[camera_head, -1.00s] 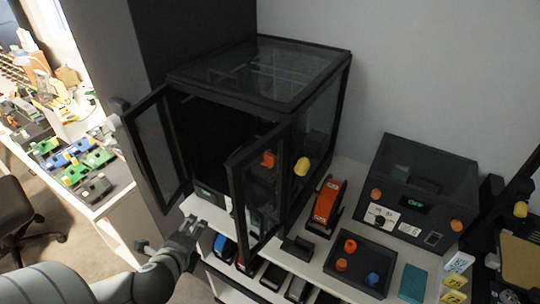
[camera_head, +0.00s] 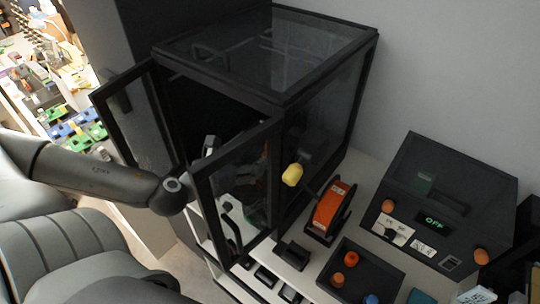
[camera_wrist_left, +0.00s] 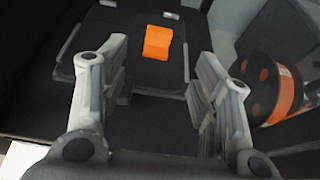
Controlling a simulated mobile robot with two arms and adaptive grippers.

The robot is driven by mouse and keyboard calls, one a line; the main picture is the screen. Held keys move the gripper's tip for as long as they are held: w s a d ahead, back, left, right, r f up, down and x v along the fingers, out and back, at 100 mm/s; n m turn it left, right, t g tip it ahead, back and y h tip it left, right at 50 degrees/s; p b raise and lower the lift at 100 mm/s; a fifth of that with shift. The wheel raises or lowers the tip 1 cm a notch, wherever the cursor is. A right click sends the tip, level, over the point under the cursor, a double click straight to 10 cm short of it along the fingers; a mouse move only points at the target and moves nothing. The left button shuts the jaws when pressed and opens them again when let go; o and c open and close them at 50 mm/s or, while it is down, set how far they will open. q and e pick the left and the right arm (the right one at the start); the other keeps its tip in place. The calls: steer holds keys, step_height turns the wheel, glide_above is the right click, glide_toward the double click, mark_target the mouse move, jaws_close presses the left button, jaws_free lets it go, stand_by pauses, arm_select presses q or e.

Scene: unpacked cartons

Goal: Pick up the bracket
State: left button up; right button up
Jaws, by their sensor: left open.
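A small orange block-like piece, which I take for the bracket (camera_wrist_left: 158,42), lies on a dark flat plate (camera_wrist_left: 130,22) inside the black enclosure. My left gripper (camera_wrist_left: 160,68) is open, its two grey fingers spread wide on either side of the line to the piece. The piece lies beyond the fingertips, and nothing is between the fingers. In the head view my left arm reaches to the cabinet's open front, and the bracket cannot be made out there. My right gripper is not in view.
The black glass-sided enclosure (camera_head: 265,50) has both doors open: the left door (camera_head: 140,120) and the right door (camera_head: 240,185). A dark spool with orange (camera_wrist_left: 275,88) stands close to the right finger. An orange device (camera_head: 328,207) and a dark tray (camera_head: 345,262) stand outside.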

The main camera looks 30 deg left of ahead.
arm_select(q)
steer(key=b+x, duration=0.3)
steer(key=x, duration=0.1)
steer(key=shift+w, duration=0.65)
steer(key=shift+w+f, duration=0.1)
steer(key=shift+w, duration=0.5)
steer(key=shift+w+f+p, duration=0.1)
steer(key=shift+w+p, duration=0.2)
steer(key=shift+w, duration=0.05)
steer(key=shift+p+x, duration=0.3)
steer(key=shift+x, duration=0.75)
steer(key=shift+s+f, duration=0.1)
steer(key=shift+f, duration=0.1)
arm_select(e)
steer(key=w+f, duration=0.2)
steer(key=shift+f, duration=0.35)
